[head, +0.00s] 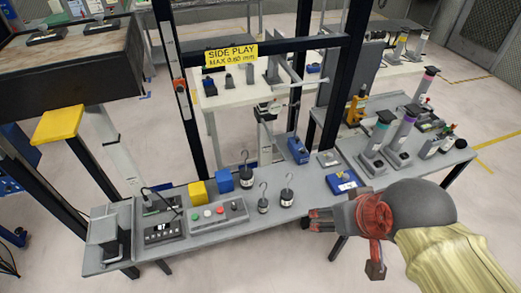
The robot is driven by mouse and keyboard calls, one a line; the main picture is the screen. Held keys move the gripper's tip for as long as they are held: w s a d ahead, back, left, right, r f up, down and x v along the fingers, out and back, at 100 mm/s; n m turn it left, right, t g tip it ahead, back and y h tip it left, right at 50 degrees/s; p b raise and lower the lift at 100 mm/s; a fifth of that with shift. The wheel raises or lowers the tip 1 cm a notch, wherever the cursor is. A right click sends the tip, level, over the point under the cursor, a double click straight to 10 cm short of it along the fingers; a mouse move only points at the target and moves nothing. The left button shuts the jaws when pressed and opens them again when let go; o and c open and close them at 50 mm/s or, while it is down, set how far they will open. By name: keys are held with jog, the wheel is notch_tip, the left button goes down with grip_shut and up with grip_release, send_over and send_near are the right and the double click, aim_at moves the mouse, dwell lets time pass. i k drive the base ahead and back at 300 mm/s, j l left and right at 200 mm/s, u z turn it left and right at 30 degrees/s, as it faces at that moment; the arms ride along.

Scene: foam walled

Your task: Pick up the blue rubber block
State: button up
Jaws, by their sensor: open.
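A small blue block (223,180) sits on the grey bench (210,247), just right of and close to a yellow block (198,194); it looks like the blue rubber block. My gripper (313,220) comes in from the right over the front edge of the bench, its fingers pointing left. It is open with nothing seen between the fingers. It is well to the right of and nearer than the blue block, with hooked weights between them.
Hooked weights (287,198) stand between block and gripper. A button box (220,215) lies in front of the block. A blue box (343,183) and another blue item (298,151) are farther right. A dark upright frame (182,90) rises behind the bench.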

aim_at(224, 178)
jog(key=j+z, duration=0.2)
jog(key=j, duration=0.4)
jog(key=j+z, duration=0.15)
jog(key=j, duration=0.5)
jog(key=j+z, duration=0.2)
jog(key=j, duration=0.45)
jog(key=k+j+z, duration=0.2)
jog(key=j, duration=0.4)
jog(key=i, duration=0.05)
